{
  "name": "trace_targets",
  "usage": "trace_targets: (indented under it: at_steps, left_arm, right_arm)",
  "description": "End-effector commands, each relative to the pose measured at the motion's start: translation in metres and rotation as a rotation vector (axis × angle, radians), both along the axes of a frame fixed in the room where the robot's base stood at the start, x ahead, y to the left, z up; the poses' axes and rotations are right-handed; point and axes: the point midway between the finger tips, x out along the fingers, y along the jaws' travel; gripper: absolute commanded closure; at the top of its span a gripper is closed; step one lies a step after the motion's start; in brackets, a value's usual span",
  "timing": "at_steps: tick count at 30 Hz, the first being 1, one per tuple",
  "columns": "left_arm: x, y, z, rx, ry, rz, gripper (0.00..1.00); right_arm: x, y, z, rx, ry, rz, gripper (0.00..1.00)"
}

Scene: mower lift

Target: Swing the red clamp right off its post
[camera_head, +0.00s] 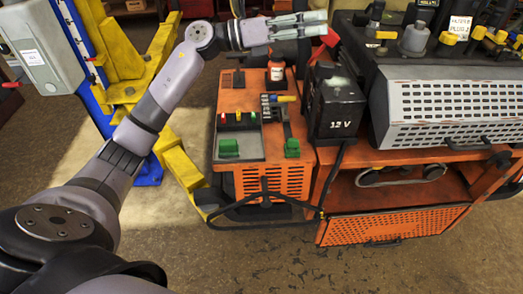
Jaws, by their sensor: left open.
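The red clamp (330,37) shows as a small red piece at the upper middle, just right of my left gripper's fingertips. The black battery (336,112) marked "12 V" stands below it on the orange cart. The post under the clamp cannot be made out clearly. My left gripper (318,24) reaches in from the left above the cart, open, with its fingertips beside the red clamp. I cannot tell whether they touch it. My right gripper is not in view.
A grey perforated cover (450,105) stands right of the battery. A yellow and blue lift (130,80) is at the left.

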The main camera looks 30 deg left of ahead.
Motion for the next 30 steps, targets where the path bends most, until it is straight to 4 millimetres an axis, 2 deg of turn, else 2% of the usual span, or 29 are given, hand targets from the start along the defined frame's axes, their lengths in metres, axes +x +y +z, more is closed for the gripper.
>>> trace_targets:
  at_steps: [6, 14, 20, 30]
  left_arm:
    - [-0.001, -0.014, -0.007, -0.281, 0.085, 0.039, 0.55]
    - [-0.002, -0.011, -0.026, -0.619, 0.230, 0.118, 0.55]
    - [-0.004, 0.001, -0.053, -0.871, 0.366, 0.204, 0.55]
    - [-0.014, 0.025, -0.115, -1.219, 0.597, 0.369, 0.55]
  right_arm:
    - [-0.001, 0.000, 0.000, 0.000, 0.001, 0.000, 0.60]
    - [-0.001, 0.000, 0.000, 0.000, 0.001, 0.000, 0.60]
    - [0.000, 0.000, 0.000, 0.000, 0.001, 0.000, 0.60]
    - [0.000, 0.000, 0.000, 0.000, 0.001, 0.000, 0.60]
